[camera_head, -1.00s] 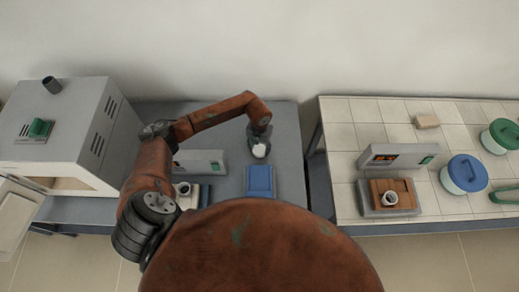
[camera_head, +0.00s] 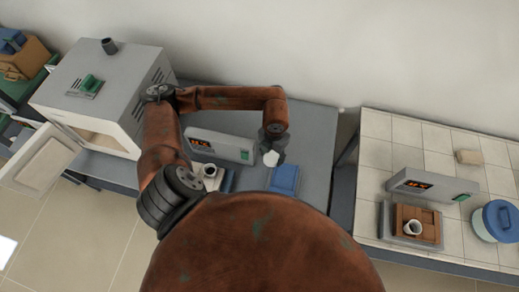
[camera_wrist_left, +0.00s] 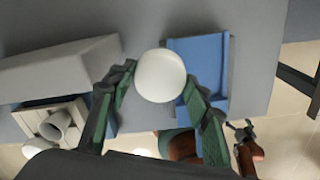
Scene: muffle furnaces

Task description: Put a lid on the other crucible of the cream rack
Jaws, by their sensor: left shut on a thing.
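My left gripper (camera_head: 273,150) is shut on a round white lid (camera_head: 270,158). The lid shows between the fingers in the left wrist view (camera_wrist_left: 160,76), held above the grey bench beside the blue tray (camera_head: 284,179). The cream rack (camera_wrist_left: 32,122) sits at the left of the wrist view, apart from the gripper. In the head view my arm partly hides the rack, and one crucible (camera_head: 209,170) shows.
A grey balance with a display (camera_head: 222,146) stands behind the cream rack. A furnace (camera_head: 98,95) with its door open is at left. On the tiled bench at right are a brown rack (camera_head: 427,222) with a crucible and a blue-lidded jar (camera_head: 497,221). A gap separates the benches.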

